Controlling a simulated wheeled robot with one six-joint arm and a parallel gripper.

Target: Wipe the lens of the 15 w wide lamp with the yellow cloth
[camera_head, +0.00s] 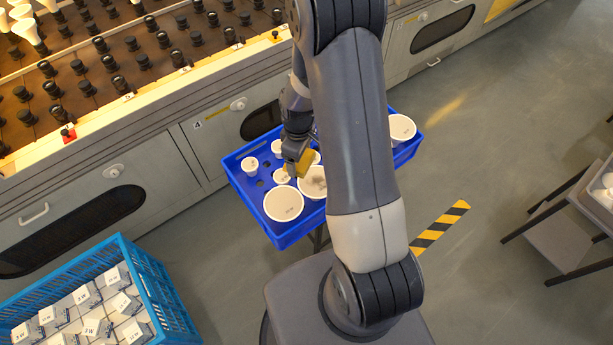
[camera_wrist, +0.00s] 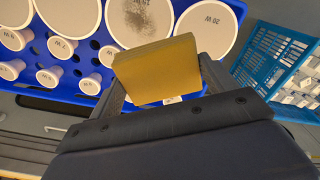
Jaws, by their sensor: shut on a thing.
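The yellow cloth (camera_wrist: 158,72), a thick block-like pad, is between the fingertips of my gripper (camera_wrist: 160,85), which is shut on it. In the head view the cloth (camera_head: 308,162) shows beside my gripper (camera_head: 299,160) over the blue tray. The wide lamp with a grey smudge on its white lens (camera_wrist: 143,18) lies just beyond the cloth in the wrist view; its label looks like 15 W but is partly smudged. It also shows in the head view (camera_head: 313,182), partly behind my arm. I cannot tell whether cloth and lens touch.
The blue tray (camera_head: 243,191) holds several lamps, including a wide 20 W lamp (camera_head: 284,204) beside the smudged one. A burn-in rack with sockets (camera_head: 110,65) stands behind. A blue crate of boxes (camera_head: 150,268) is at lower left.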

